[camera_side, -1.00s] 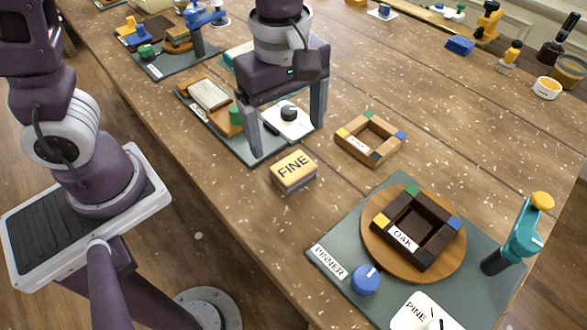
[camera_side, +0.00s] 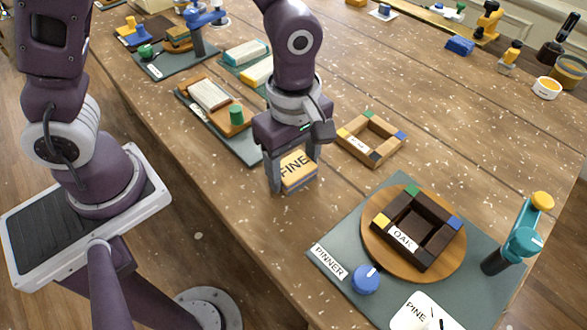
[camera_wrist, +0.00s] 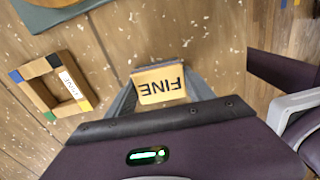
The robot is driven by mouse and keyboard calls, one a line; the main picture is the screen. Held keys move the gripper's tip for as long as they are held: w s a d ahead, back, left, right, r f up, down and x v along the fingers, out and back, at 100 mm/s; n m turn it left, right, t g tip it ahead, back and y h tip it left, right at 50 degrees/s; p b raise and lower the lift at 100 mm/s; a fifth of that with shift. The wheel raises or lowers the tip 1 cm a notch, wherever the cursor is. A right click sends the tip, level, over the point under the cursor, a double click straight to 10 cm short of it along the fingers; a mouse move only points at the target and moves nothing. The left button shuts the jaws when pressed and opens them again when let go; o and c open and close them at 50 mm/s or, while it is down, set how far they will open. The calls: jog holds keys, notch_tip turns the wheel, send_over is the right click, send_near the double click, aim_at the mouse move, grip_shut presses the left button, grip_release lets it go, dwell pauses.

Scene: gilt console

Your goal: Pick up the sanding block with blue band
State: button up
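The sanding block (camera_side: 298,172) has a yellow-tan top marked FINE and a narrow bluish strip low on its side. It rests on the bare wooden table. The block also shows in the wrist view (camera_wrist: 158,84), its lettering upside down there. My gripper (camera_side: 295,175) points down over the block, with one finger on each side of it. In the wrist view my gripper (camera_wrist: 159,85) has both fingers close along the block's sides. I cannot tell whether they touch it.
A light wooden frame (camera_side: 370,139) with coloured corners lies just behind to the right. A dark OAK frame (camera_side: 433,242) sits on a round board to the front right, near a teal clamp (camera_side: 520,238). A green mat (camera_side: 243,147) with a sanding board lies to the left.

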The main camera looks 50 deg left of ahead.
aim_at(293, 166)
jog(key=c, duration=0.5)
jog(key=shift+o, duration=0.2)
notch_tip(293, 166, up, 10)
jog(key=shift+r, duration=0.1)
jog(key=o, duration=0.5)
jog(key=c, duration=0.3)
